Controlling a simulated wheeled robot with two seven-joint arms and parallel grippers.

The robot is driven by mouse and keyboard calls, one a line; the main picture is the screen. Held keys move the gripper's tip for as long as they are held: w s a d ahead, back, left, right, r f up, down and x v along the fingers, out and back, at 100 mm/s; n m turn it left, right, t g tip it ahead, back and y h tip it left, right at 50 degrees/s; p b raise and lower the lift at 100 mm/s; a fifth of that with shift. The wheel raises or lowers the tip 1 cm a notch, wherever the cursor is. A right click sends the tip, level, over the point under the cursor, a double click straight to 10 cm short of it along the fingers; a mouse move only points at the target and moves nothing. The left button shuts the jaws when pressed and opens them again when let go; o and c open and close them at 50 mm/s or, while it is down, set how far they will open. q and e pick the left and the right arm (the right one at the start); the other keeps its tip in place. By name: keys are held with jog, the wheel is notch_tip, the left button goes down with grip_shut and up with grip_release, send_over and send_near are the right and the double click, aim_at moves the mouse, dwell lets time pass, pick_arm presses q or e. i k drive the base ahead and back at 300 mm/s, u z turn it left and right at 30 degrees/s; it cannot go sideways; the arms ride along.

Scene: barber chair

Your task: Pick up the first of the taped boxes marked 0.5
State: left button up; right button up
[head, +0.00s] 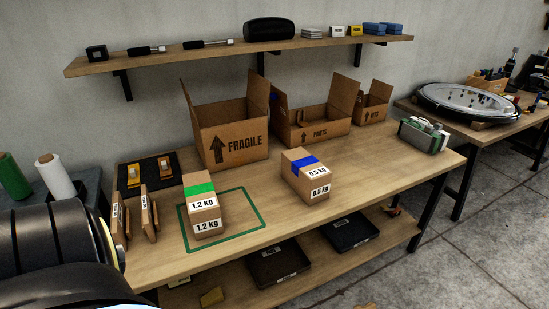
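A brown cardboard box marked 0.5 kg (305,187) with blue tape across its top stands upright on the wooden workbench (370,180), right of the green outlined rectangle. A taller box marked 1.2 kg (204,212) with green tape stands inside the green outline (247,236). A small blue patch (274,98) shows at the left of the open PARTS carton (318,130); I cannot tell what it belongs to. Neither of my grippers is in view.
An open FRAGILE carton (240,140) and a smaller open carton (371,106) stand along the back. Flat cardboard pieces (146,210) stand at the left. A green and white device (424,135) sits at the right end. A shelf (240,50) hangs above. The bench front right is clear.

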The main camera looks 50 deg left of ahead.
aim_at(308, 177)
jog(key=u, duration=1.2)
jog(key=i, duration=1)
jog(key=u, duration=1.05)
